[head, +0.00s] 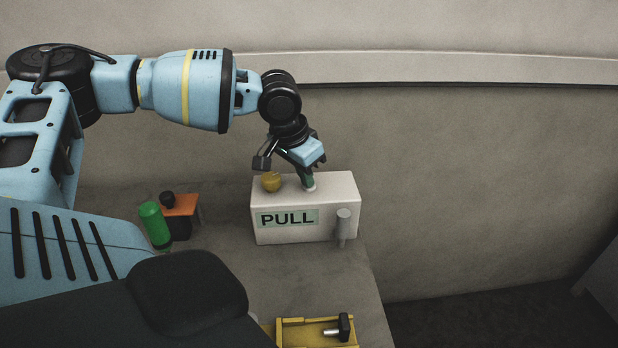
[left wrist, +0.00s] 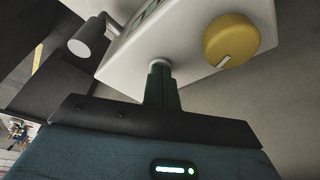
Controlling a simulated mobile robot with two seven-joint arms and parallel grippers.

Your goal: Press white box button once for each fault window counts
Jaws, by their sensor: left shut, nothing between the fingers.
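The white box (head: 290,235) stands on the grey table and has a pale green window reading "PULL" (head: 287,218) on its front. A yellow knob (head: 270,182) sits on its top, and a grey cylindrical handle (head: 343,225) is on its front right. My left gripper (head: 308,182) points down at the box top, right of the knob, fingers together and empty. In the left wrist view the closed fingers (left wrist: 161,85) meet a small pale round button (left wrist: 159,63); whether it is pressed in I cannot tell. The yellow knob (left wrist: 231,40) is beside it. My right gripper is not in view.
A green cylinder (head: 154,224) and an orange-topped black item (head: 181,208) stand left of the box. A yellow tray (head: 292,333) with a black-ended part (head: 344,327) lies at the front. The table's right edge is just past the box; a wall is behind.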

